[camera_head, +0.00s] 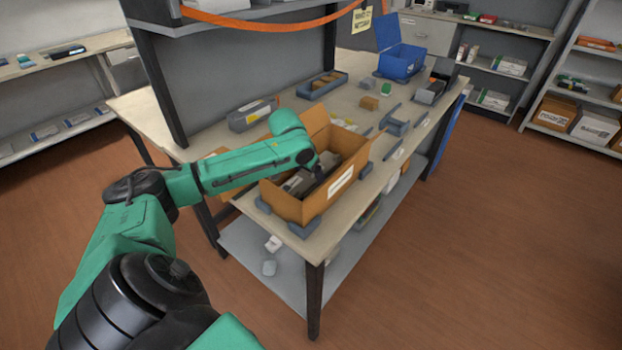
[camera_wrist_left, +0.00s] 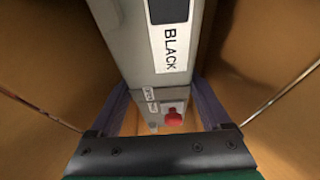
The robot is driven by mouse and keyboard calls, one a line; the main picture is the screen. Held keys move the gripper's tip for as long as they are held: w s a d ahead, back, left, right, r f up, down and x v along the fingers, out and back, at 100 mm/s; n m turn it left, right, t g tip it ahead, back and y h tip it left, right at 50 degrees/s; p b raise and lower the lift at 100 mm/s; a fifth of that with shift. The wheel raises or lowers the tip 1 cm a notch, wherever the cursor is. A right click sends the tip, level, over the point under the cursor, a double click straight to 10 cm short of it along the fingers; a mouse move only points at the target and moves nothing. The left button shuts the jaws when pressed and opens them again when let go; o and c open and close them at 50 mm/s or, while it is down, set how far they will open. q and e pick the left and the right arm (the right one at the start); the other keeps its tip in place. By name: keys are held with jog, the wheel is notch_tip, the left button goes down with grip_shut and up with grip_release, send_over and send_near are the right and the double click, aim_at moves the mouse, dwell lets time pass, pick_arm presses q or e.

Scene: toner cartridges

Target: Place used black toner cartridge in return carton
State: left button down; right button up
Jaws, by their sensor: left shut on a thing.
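The return carton (camera_head: 343,184) is an open brown cardboard box with a white label, on the near end of the workbench. My left arm reaches over its side, and my left gripper (camera_head: 318,172) is down inside it. In the left wrist view, my left gripper (camera_wrist_left: 160,112) is shut on a grey toner cartridge (camera_wrist_left: 140,50) with a white BLACK label and a red knob. Brown carton walls (camera_wrist_left: 50,60) rise on both sides of the cartridge. In the head view the cartridge (camera_head: 298,183) shows partly inside the carton. I cannot tell whether it touches the carton floor. My right gripper is not in view.
Grey corner blocks (camera_head: 304,228) sit around the carton. Shelves with boxes stand behind.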

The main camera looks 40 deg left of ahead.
pick_arm(q)
jog(key=shift+w+f, duration=0.1)
jog(key=shift+f, duration=0.5)
grip_release()
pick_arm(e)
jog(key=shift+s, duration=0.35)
pick_arm(q)
jog(key=shift+r, duration=0.1)
jog(key=v, duration=1.2)
jog(key=shift+b, duration=0.4)
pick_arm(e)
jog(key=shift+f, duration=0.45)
